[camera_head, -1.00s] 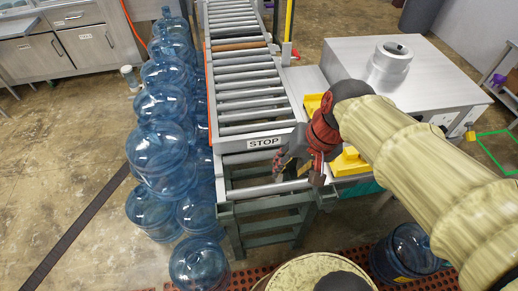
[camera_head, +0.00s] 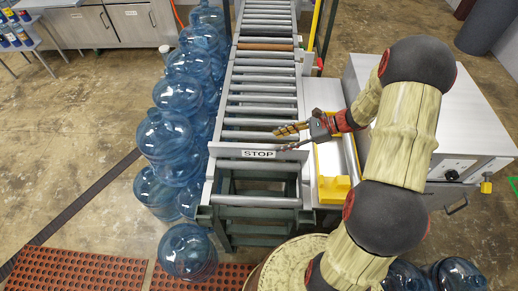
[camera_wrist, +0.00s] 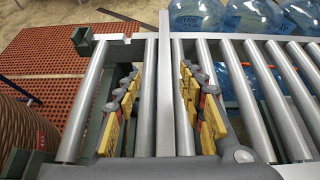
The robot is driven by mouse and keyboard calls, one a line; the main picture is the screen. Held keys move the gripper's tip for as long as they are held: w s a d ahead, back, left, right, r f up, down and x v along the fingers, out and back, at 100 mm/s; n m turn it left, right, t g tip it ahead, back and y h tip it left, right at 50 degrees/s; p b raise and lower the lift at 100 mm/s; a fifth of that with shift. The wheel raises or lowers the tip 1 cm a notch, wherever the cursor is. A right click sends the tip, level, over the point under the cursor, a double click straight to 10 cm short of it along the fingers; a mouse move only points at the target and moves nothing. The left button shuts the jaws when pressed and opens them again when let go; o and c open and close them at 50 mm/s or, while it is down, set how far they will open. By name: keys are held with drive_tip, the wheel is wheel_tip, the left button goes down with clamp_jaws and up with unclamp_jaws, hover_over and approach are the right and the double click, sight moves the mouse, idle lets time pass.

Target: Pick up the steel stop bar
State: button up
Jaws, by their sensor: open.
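The steel stop bar (camera_head: 230,153) is a flat grey bar with a white STOP label, lying across the near end of the roller conveyor (camera_head: 259,98). My gripper (camera_head: 282,139) is open and reaches in from the right, near the bar's right half. In the wrist view the bar (camera_wrist: 166,120) runs lengthwise between the two yellow-padded fingers (camera_wrist: 162,75) of my gripper, with a gap showing on each side. I cannot tell how far the fingertips reach down beside it.
Blue water jugs (camera_head: 167,135) stand in a row left of the conveyor. A yellow block (camera_head: 333,188) sits to the right of the conveyor's near end. A grey machine cabinet (camera_head: 437,140) stands farther right. Perforated red mats (camera_head: 85,270) cover the floor in front.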

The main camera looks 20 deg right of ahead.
sight(260, 146)
drive_tip(key=shift+w+d+f, duration=0.1)
drive_tip(key=shift+w+f, duration=0.05)
drive_tip(key=shift+f, duration=0.1)
drive_tip(key=shift+w+a+f+m, duration=0.1)
drive_tip(key=shift+a+f+m, duration=0.15)
drive_tip(key=shift+m, duration=0.05)
drive_tip(key=b+x, duration=0.2)
drive_tip(key=x, duration=0.5)
drive_tip(key=shift+w+d, duration=0.1)
drive_tip(key=shift+w, duration=0.1)
drive_tip(key=shift+c, duration=1.1)
drive_tip(key=c, duration=0.7)
drive_tip(key=shift+r, duration=0.1)
clamp_jaws()
